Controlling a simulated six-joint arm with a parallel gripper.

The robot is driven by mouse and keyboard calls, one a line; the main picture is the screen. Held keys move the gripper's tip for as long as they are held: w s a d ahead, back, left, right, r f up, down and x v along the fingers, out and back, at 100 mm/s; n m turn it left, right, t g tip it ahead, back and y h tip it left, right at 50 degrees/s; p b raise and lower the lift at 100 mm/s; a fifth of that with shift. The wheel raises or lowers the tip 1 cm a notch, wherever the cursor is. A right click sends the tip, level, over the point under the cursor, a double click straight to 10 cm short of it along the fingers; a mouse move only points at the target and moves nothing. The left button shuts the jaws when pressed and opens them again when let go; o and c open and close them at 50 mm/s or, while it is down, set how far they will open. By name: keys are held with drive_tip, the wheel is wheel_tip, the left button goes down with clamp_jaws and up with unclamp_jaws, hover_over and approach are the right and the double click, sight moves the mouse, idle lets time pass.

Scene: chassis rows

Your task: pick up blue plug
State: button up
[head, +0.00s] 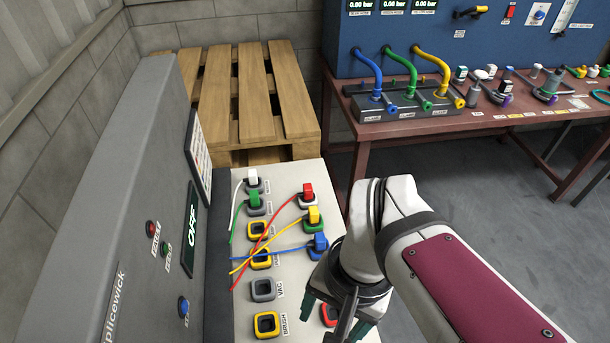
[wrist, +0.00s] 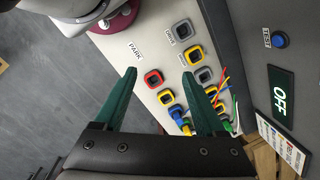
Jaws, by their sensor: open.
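The blue plug (head: 320,242) stands in a socket on the pale panel, in the right column, with a blue cable running left. In the wrist view the blue plug (wrist: 176,113) shows between my fingers, farther down than their tips. My gripper (head: 334,318) is open and empty, with green fingers, nearer the camera than the blue plug and close to the empty red-rimmed socket (head: 328,314). In the wrist view my gripper (wrist: 158,73) has its fingers apart on either side of that red-rimmed socket (wrist: 153,78). No contact with the plug shows.
Yellow (head: 313,216), red (head: 307,192), green (head: 254,200) and white plugs (head: 252,177) stand farther back, their cables crossing the panel. Empty sockets, including a grey one (head: 263,290), line the left column. A tall grey cabinet (head: 120,200) rises at left. A pallet (head: 250,100) lies behind.

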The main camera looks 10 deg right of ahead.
drive_tip(key=w+d+m, duration=0.2)
drive_tip(key=w+m, duration=0.4)
drive_tip(key=w, duration=0.8)
drive_tip(key=m+h, duration=0.2)
drive_tip(key=m, duration=0.3)
approach(320, 237)
drive_tip(key=f, duration=1)
drive_tip(key=shift+s+d+f, duration=0.1)
drive_tip(key=shift+d, duration=0.1)
clamp_jaws()
